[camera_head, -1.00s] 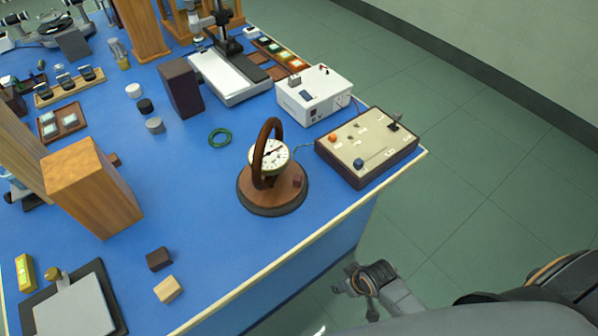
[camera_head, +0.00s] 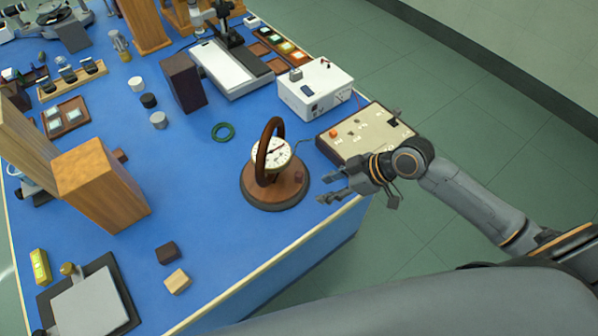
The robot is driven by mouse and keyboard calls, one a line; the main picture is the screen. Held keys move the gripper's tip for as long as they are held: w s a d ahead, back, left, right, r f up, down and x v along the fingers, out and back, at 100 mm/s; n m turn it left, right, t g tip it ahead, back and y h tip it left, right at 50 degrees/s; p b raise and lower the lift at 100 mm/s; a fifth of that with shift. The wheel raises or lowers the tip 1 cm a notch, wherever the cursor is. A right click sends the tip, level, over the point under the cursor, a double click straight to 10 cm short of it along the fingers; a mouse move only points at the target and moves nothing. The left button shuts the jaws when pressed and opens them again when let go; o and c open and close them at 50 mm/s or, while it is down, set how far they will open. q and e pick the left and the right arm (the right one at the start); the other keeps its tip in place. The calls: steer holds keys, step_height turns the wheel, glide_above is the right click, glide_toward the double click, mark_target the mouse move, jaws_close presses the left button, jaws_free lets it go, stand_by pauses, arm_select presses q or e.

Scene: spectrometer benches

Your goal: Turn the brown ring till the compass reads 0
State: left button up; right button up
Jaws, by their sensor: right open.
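The brown ring (camera_head: 262,150) stands upright on a round wooden base (camera_head: 262,199) near the table's right front edge. The white-faced compass dial (camera_head: 277,155) sits within the ring, partly behind its near side. Its reading is too small to tell. My right gripper (camera_head: 326,188) is open and empty, just right of the base at the table edge, fingers pointing left towards it. It is apart from the ring. My left gripper is not in view.
A control box with knobs (camera_head: 345,142) stands behind my right gripper, and a white power unit (camera_head: 318,88) stands beyond it. A green ring (camera_head: 222,132) lies left of the compass. Small dark (camera_head: 167,252) and light (camera_head: 177,281) blocks lie at the front. Blue table surface between them is clear.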

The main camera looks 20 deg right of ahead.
glide_toward(299, 174)
steer(key=s+d+r, duration=0.2)
steer(key=d, duration=0.1)
steer(key=shift+t+y, duration=0.4)
steer(key=p+x, duration=0.3)
steer(key=x, duration=1.1)
jaws_close()
